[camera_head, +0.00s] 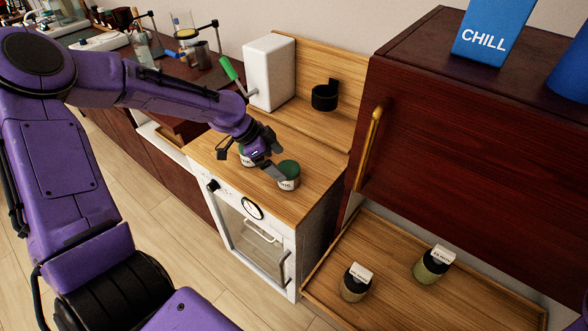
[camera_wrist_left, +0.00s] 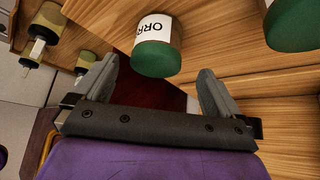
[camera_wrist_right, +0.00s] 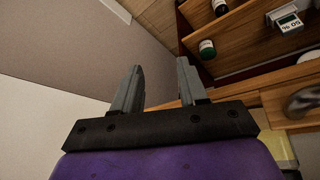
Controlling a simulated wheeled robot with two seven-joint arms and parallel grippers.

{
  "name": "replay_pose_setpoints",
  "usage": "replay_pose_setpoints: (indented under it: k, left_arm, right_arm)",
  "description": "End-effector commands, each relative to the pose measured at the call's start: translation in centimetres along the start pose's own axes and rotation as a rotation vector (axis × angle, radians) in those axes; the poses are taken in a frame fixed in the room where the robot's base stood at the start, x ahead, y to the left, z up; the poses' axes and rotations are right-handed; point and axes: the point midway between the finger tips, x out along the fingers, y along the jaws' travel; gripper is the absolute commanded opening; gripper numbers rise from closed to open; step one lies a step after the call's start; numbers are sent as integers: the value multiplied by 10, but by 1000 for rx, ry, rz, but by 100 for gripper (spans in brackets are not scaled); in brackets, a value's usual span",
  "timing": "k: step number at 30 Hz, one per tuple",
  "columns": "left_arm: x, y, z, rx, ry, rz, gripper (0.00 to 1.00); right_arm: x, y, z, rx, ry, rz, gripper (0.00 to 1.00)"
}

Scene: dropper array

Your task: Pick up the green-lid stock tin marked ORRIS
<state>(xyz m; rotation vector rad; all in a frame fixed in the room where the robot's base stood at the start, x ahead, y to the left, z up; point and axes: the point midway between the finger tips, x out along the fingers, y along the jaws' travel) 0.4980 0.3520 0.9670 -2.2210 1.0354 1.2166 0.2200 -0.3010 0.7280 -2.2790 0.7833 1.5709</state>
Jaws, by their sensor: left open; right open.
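The tin marked ORR, the rest of its label out of sight, has a green lid and white label (camera_wrist_left: 152,42). It stands on the wooden counter and appears to be the right-hand green-lid tin (camera_head: 288,175) in the head view. A second green-lid tin (camera_wrist_left: 293,24) is close by; in the head view it is partly hidden behind my left gripper (camera_head: 266,157). My left gripper is open and empty, with the ORR tin ahead of its fingers (camera_wrist_left: 157,80) and apart from them. My right gripper (camera_wrist_right: 159,68) is open and empty, outside the head view.
A white block-shaped appliance (camera_head: 270,72) and black cup (camera_head: 325,96) stand behind the tins. A dark red cabinet (camera_head: 460,140) with a brass handle rises at right. Two labelled jars (camera_head: 356,282) (camera_head: 433,264) stand on the lower wooden tray (camera_head: 400,305). An oven front (camera_head: 250,230) is below the counter.

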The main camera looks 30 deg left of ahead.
Motion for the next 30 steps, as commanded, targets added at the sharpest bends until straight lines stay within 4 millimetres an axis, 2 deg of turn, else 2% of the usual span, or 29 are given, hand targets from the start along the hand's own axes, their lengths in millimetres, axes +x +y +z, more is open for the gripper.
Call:
replay_pose_setpoints:
  k: [3,6,8,16,19,25,26,30]
  left_arm:
    - [17,0,4,-8,-2,-3,99]
    - [25,0,5,-10,-2,-5,99]
    - [30,0,4,-10,-1,-5,99]
    - [71,3,-3,-7,-3,-4,99]
    - [78,3,-4,-7,-1,-5,99]
    - [79,2,-4,-6,0,-5,99]
    - [79,2,-4,-6,0,-5,92]
    - [79,2,-4,-6,0,-5,47]
  right_arm:
    - [-1,0,0,0,-1,0,43]
    - [-2,0,0,0,0,0,43]
    - [-3,0,-1,0,0,0,43]
    - [-11,1,-5,0,0,0,43]
    - [-11,1,-5,0,0,0,43]
    - [-11,1,-4,0,0,0,43]
    - [-11,1,-4,0,0,0,43]
    - [-11,1,-4,0,0,0,43]
